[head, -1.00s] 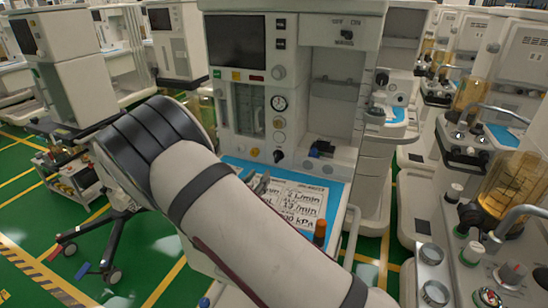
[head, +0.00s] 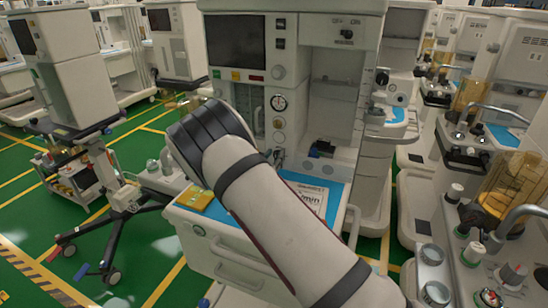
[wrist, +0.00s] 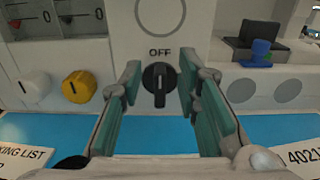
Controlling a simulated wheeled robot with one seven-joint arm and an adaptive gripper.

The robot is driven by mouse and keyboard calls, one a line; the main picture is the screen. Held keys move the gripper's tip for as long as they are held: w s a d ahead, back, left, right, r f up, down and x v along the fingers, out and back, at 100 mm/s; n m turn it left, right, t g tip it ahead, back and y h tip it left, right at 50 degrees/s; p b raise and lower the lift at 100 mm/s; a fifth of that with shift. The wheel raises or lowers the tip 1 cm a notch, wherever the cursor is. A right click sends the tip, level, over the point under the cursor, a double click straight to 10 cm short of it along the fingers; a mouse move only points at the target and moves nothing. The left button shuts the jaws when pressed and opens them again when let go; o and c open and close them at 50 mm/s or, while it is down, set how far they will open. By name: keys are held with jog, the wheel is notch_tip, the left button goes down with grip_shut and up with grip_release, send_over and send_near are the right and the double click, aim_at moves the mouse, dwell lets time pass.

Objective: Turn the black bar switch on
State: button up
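The black bar switch (wrist: 159,85) is in the middle of the wrist view, on the pale front of the machine. Its bar stands upright, and the word OFF is printed just above it. My gripper (wrist: 158,80) is open, with a teal-padded finger on each side of the switch. Gaps show between the bar and both pads. I cannot tell how far the fingertips are from the panel. In the head view my arm hides most of the gripper and the area around this switch. No ON label shows in the wrist view.
A white knob (wrist: 34,86) and a yellow knob (wrist: 79,86) sit left of the switch. A blue-topped part (wrist: 260,52) is at the right. The blue worktop (head: 335,193) with printed cards lies below. Another OFF/ON switch (head: 346,33) is high on the machine.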

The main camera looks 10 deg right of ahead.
grip_shut()
jog(key=shift+d+m, duration=0.1)
jog(key=shift+m, duration=0.3)
jog(key=m, duration=0.3)
jog(key=shift+s+d+f+p, duration=0.1)
jog(key=shift+s+d+p, duration=0.1)
jog(key=shift+p, duration=0.15)
jog(key=m, duration=0.3)
jog(key=shift+s+d+f+m+p, duration=0.15)
jog(key=shift+d+m+p, duration=0.1)
jog(key=shift+m+p, duration=0.05)
jog(key=m, duration=0.4)
jog(key=shift+s+d+f+m, duration=0.15)
jog(key=shift+d+f+m, duration=0.05)
jog(key=shift+f+m, duration=0.1)
jog(key=m, duration=0.3)
jog(key=f+m+p, duration=0.1)
jog(key=m, duration=0.1)
jog(key=shift+d+m, duration=0.1)
jog(key=shift+m, duration=0.3)
